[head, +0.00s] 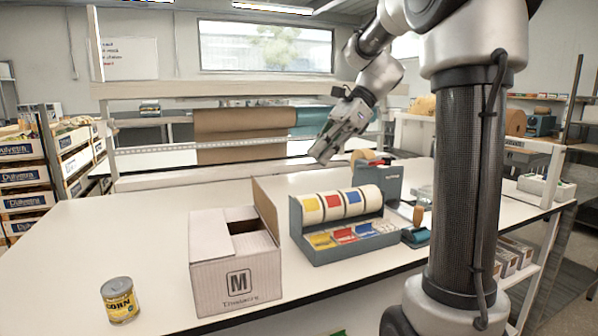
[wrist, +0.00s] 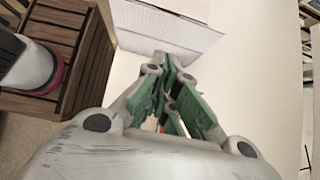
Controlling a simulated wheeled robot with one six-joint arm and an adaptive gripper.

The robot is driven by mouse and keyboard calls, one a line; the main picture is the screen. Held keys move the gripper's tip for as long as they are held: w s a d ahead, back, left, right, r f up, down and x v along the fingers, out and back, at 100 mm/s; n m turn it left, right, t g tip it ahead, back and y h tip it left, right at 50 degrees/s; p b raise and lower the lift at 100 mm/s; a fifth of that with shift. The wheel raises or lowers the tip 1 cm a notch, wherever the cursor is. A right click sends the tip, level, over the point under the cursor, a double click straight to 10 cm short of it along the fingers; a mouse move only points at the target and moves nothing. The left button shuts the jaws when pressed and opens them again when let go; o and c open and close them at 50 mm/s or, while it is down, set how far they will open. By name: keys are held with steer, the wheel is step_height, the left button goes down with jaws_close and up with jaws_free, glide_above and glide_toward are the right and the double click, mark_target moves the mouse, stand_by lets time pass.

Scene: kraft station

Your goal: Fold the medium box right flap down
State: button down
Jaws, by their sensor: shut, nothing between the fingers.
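The medium box (head: 237,285) is a white carton with a black M on its front, standing on the white table. Its right flap (head: 265,210) stands upright along the right edge. The left flap (head: 210,236) lies folded inward, and lighter panels lie at the back and front of the top. A dark gap shows between them. My gripper (head: 322,153) is shut and empty, raised above the table behind and to the right of the box. In the wrist view, white carton panels (wrist: 180,22) show beyond the gripper's closed green fingers (wrist: 172,62).
A grey tape dispenser (head: 335,250) with coloured rolls and labels stands close to the box's right side. A corn can (head: 119,300) stands at the front left. A second dispenser (head: 378,180) stands farther back. The table's left part is clear.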

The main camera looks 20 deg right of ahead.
glide_toward(264, 206)
step_height(264, 206, down, 3)
steer(key=d, duration=0.2)
steer(key=shift+w+a+f, duration=0.15)
steer(key=shift+w+a, duration=0.05)
steer(key=shift+a, duration=0.6)
steer(key=shift+w+a+f, duration=0.15)
steer(key=shift+a, duration=0.6)
steer(key=shift+w+a+f, duration=0.1)
steer(key=shift+w+a, duration=0.1)
steer(key=shift+a, duration=0.6)
